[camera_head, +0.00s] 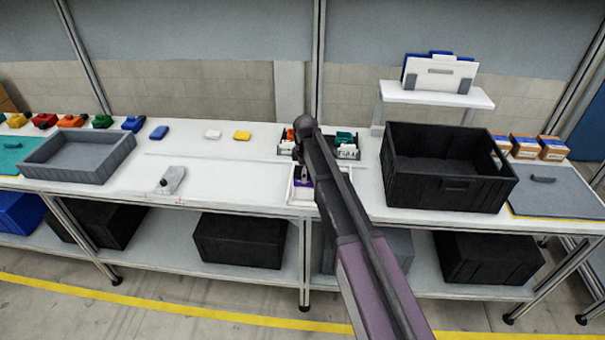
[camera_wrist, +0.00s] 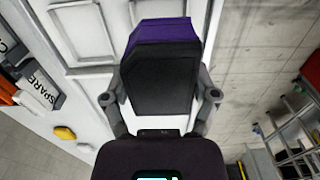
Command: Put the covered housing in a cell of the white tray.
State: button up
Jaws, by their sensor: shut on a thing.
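My gripper (camera_wrist: 160,100) is shut on the covered housing (camera_wrist: 165,75), a block with a black face and a purple edge, with one finger on each side of it. The white tray (camera_wrist: 85,38) with shallow square cells lies beyond the housing in the wrist view. In the head view a bit of purple housing (camera_head: 307,184) shows at the white tray (camera_head: 291,193), largely hidden by my arm. The housing is over or at the tray; I cannot tell whether it touches a cell floor.
A dark rack (camera_head: 346,153) with labelled cards and coloured parts stands just behind the tray. A big black crate (camera_head: 445,186) is to the right. A grey bin (camera_head: 78,178), a grey fixture (camera_head: 172,180), and white (camera_head: 212,134) and yellow (camera_head: 242,135) pieces lie left.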

jog(key=shift+f+b, duration=1.95)
jog(key=shift+f, duration=0.3)
jog(key=shift+f+b, duration=0.75)
jog(key=shift+b, duration=0.05)
dwell(0.6)
jog(key=o, duration=1)
jog(key=shift+o, duration=0.2)
jog(key=shift+r, duration=0.15)
